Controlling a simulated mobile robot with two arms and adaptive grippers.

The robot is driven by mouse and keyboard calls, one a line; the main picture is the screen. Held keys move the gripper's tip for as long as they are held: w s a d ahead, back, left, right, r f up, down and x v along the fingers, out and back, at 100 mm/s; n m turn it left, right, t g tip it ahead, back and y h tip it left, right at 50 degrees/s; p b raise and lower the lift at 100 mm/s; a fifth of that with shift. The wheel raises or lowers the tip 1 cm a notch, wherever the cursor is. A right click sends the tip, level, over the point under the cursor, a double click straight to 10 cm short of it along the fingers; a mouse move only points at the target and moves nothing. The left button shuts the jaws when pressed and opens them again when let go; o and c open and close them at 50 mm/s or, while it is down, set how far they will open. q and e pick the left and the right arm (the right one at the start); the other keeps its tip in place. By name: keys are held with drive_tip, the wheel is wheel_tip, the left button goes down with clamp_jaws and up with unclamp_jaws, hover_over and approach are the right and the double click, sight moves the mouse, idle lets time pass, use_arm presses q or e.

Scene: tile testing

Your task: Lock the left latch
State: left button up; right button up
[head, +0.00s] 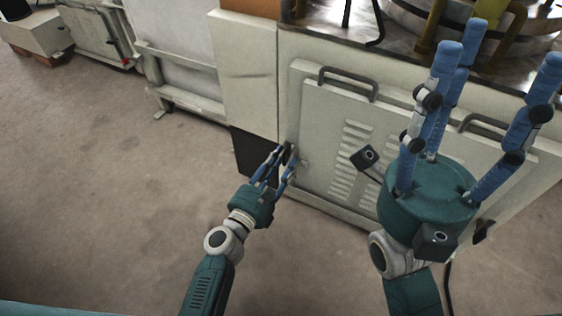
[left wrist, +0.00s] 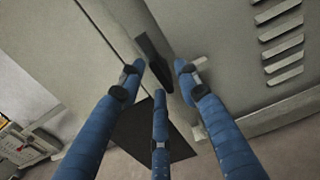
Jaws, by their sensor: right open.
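The left latch is a small dark lever at the left edge of the cabinet's pale louvred panel (head: 320,120). In the left wrist view the latch (left wrist: 152,55) is tilted and lies just past my fingertips. My left gripper (head: 283,156) is at the latch, with its blue fingers spread apart; it also shows in the left wrist view (left wrist: 158,74). Two fingertips are on either side of the latch and the third is below it; I cannot tell whether they touch it. My right gripper (head: 497,57) is open and empty, raised in front of the panel's right part.
A dark handle (head: 348,80) is on the panel's top edge, with another farther right (head: 483,124). A right latch (head: 483,230) shows low behind my right gripper. A white block (head: 246,75) stands left of the panel. The floor (head: 100,200) on the left is clear.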

use_arm(q)
clamp_jaws()
